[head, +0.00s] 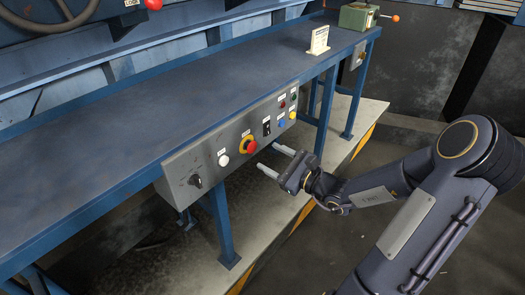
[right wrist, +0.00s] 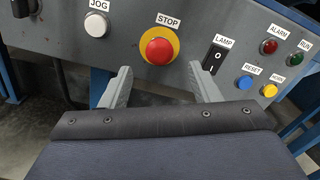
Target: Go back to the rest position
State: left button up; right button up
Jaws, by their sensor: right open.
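My right gripper (head: 275,160) is open and empty in the head view, just below and in front of the control panel (head: 180,172). In the right wrist view its two fingers (right wrist: 162,88) are spread apart, with the red STOP button (right wrist: 160,50) beyond and above the gap. The STOP button also shows on its yellow plate in the head view (head: 248,146). The fingers look apart from the button, though the exact distance is hard to tell. My left gripper is not in either view.
The panel carries a white JOG button (right wrist: 96,25), a LAMP switch (right wrist: 215,57) and several other controls. Open floor lies right of the platform (head: 352,125).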

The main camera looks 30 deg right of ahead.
jog(key=shift+v, duration=0.95)
jog(key=shift+a, duration=0.1)
jog(key=s+a+r+n+g+y, duration=0.1)
jog(key=s+a+n+g+y, duration=0.3)
jog(key=a+n, duration=0.4)
jog(key=s+a+r+n+g+y, duration=0.1)
jog(key=s+a+n+g, duration=0.4)
jog(key=a, duration=0.4)
jog(key=s+a+n+g+h, duration=0.2)
jog(key=s+n+g, duration=0.2)
jog(key=s+n, duration=0.25)
jog(key=s+d+n+t+h, duration=0.2)
jog(key=s+d+n+h, duration=0.3)
jog(key=s+n, duration=0.15)
notch_tip(320, 180, up, 14)
jog(key=p, duration=1.4)
jog(key=shift+w+g, duration=0.3)
jog(key=shift+w, duration=0.15)
jog(key=shift+f, duration=0.1)
